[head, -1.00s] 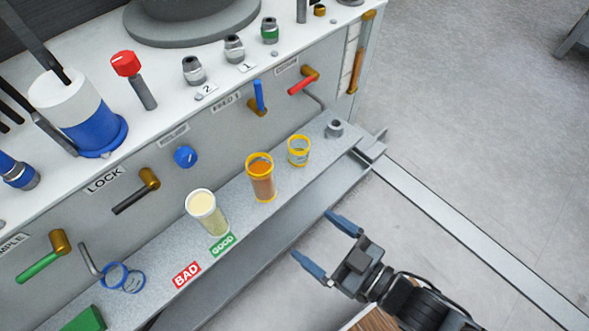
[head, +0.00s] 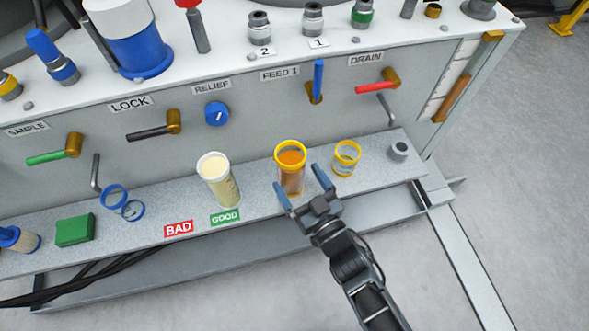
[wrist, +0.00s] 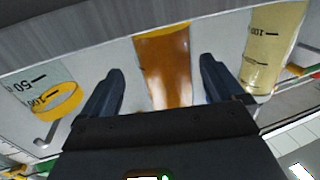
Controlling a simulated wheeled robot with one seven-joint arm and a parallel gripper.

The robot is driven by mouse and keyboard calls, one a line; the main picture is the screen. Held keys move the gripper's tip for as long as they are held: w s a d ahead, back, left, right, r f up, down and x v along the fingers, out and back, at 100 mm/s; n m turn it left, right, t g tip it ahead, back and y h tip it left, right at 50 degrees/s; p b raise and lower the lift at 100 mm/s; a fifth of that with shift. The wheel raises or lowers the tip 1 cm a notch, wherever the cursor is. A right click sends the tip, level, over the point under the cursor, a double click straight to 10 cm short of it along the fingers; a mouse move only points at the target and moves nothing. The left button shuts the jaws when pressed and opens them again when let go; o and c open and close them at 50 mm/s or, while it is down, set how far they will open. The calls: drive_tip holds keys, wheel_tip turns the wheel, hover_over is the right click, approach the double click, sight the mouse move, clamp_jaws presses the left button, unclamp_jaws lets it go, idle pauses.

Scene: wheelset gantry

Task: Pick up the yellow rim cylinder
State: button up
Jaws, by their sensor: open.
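A clear cylinder with a yellow rim and orange-brown contents (head: 290,160) stands upright on the grey ledge (head: 262,203). In the wrist view this orange cylinder (wrist: 164,72) lies between the two blue fingers, with clear space on both sides. My gripper (head: 300,182) is open and empty, its fingertips at either side of the cylinder's lower body. A shorter cylinder with a yellow rim and pale contents (head: 346,160) stands just to the right; it shows at the left of the wrist view (wrist: 54,98).
A white-rimmed cylinder with pale yellow contents (head: 219,182) stands left of the orange one, behind the GOOD label (head: 225,217). A grey fitting (head: 399,151) sits at the ledge's right end. The panel with handles, including the red DRAIN handle (head: 372,88), rises behind.

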drive_tip(key=x, duration=0.2)
drive_tip(key=b+x, duration=0.1)
drive_tip(key=x, duration=0.1)
drive_tip(key=shift+w+a, duration=0.15)
drive_tip(key=shift+a, duration=0.35)
drive_tip(key=shift+c, duration=0.3)
drive_tip(key=c, duration=1.2)
